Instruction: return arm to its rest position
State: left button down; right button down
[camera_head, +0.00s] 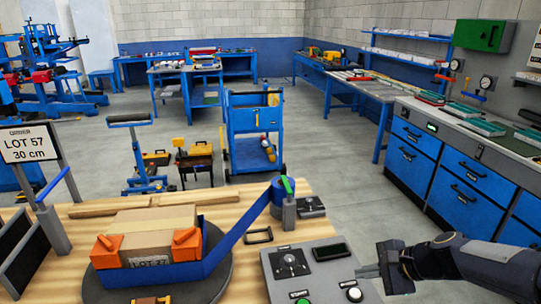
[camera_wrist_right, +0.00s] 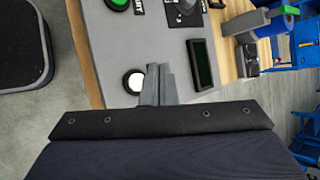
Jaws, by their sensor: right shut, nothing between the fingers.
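My right gripper (camera_head: 364,271) is at the right edge of the grey control panel (camera_head: 275,262), its arm coming in from the right. It is shut and empty. In the right wrist view its fingers (camera_wrist_right: 158,72) are together over the panel, beside a white round button (camera_wrist_right: 134,81) and a dark display (camera_wrist_right: 201,64). I cannot tell whether they touch the panel. My left gripper is not in view.
A cardboard box (camera_head: 155,219) between orange blocks sits on a dark round plate (camera_head: 205,286), with a blue strip (camera_head: 238,222) beside it. A sign (camera_head: 29,142) reads "LOT 57 30 cm". Blue drawers (camera_head: 461,192) stand at right; the floor (camera_head: 350,190) between is clear.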

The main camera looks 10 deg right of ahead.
jog(key=s+a+r+n+h, duration=0.1)
jog(key=s+a+r+n, duration=0.1)
jog(key=s+n, duration=0.5)
jog(key=s+a+r+n+h, duration=0.1)
jog(key=s+a+n, duration=0.4)
jog(key=s, duration=0.8)
jog(key=shift+s+a+r+n+g+h, duration=0.3)
jog(key=shift+r+n+h, duration=0.15)
jog(key=shift+n, duration=1.25)
